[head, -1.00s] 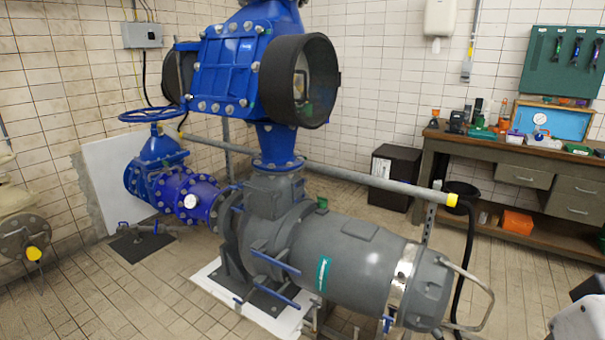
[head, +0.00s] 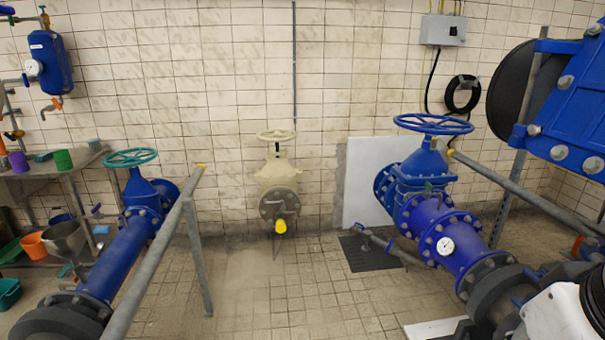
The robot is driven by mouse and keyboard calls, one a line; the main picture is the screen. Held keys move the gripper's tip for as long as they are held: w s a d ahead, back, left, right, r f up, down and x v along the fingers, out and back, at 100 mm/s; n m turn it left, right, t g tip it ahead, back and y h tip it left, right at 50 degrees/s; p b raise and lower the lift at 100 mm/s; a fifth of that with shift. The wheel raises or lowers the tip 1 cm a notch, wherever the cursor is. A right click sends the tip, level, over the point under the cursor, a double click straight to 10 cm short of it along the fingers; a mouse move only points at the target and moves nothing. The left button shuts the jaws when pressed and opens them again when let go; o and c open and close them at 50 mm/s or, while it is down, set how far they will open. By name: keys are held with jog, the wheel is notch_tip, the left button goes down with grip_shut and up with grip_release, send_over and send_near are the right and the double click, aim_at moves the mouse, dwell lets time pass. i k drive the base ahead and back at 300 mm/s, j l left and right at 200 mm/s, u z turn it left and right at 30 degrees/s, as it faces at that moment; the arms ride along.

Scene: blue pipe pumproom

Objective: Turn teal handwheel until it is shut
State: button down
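The teal handwheel (head: 130,157) is at the left in the head view. It sits level on top of a blue gate valve (head: 142,192) on a blue pipe (head: 118,258). Its rim and spokes show, and nothing touches it. How far the valve is turned cannot be told. My gripper is not in view. A white and black part of my own body shows at the lower right corner, far from the handwheel.
A grey rail (head: 160,245) runs beside the teal-wheel pipe on its right. A cream valve (head: 279,185) stands at the back wall, and a blue handwheel (head: 433,124) at the right. A cluttered bench (head: 42,171) is at far left. The tiled floor (head: 270,300) between the pipes is clear.

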aim_at(131, 160)
jog(key=i+l+u, duration=0.1)
jog(key=i+u, duration=0.35)
jog(key=i, duration=1.45)
jog(key=i+u, duration=0.15)
jog(key=i, duration=0.5)
jog(key=i+l+u, duration=0.2)
jog(key=i, duration=0.4)
jog(key=i+l+u, duration=0.15)
jog(key=i, duration=0.5)
jog(key=i+u, duration=0.2)
jog(key=i, duration=0.55)
